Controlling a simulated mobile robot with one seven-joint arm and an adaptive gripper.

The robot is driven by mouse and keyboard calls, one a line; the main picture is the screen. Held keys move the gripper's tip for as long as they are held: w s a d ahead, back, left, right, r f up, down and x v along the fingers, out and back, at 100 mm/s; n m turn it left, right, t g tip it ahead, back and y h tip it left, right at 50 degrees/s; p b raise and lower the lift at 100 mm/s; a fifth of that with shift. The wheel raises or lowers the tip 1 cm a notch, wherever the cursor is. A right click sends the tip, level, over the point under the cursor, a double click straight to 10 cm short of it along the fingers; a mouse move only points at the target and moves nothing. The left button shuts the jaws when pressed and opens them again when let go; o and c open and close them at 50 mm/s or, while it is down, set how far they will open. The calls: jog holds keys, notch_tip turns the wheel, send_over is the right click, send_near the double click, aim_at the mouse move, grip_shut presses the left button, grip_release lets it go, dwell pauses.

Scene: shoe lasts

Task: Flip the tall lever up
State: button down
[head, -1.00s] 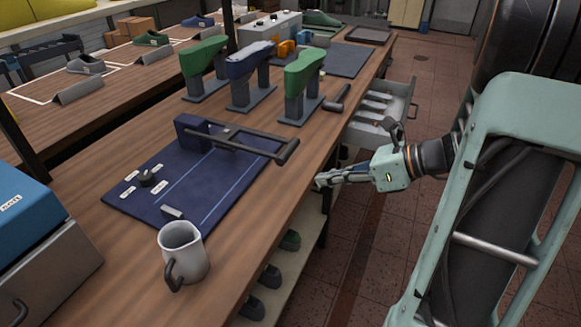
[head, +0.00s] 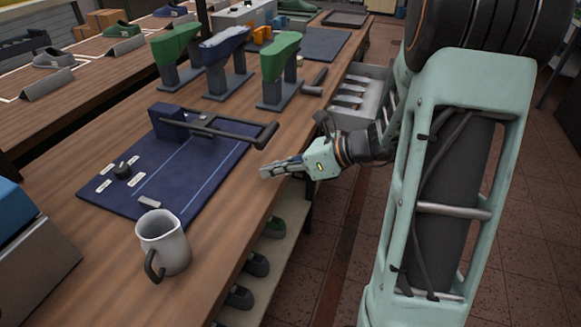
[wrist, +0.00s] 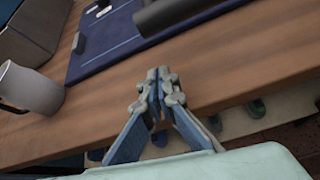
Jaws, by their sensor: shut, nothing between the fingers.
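The lever (head: 225,126) is a long dark arm hinged at a blue block (head: 168,121) on a blue board (head: 210,178). It lies low, nearly level across the board's back, with a thick black crossbar grip (head: 268,135) at its right end. The grip also shows at the top of the wrist view (wrist: 185,12). My gripper (head: 266,172) is shut and empty, just in front of the grip by the table's right edge, apart from it. In the wrist view its fingertips (wrist: 160,75) are together, over the wooden edge.
A grey mug (head: 164,245) stands at the board's front corner. The board also carries a dark knob (head: 122,170) with labels and a small grey piece (head: 149,202). Green and blue shoe lasts (head: 278,62) on stands are behind. An open drawer (head: 355,88) juts out beyond my wrist.

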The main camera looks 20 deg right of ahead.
jog(key=shift+w+r+p, duration=0.15)
jog(key=shift+w+r, duration=0.1)
jog(key=shift+r, duration=0.75)
jog(key=shift+w+r+p, duration=0.15)
jog(key=shift+w+r, duration=0.1)
jog(key=shift+r, duration=0.75)
jog(key=shift+r, duration=0.1)
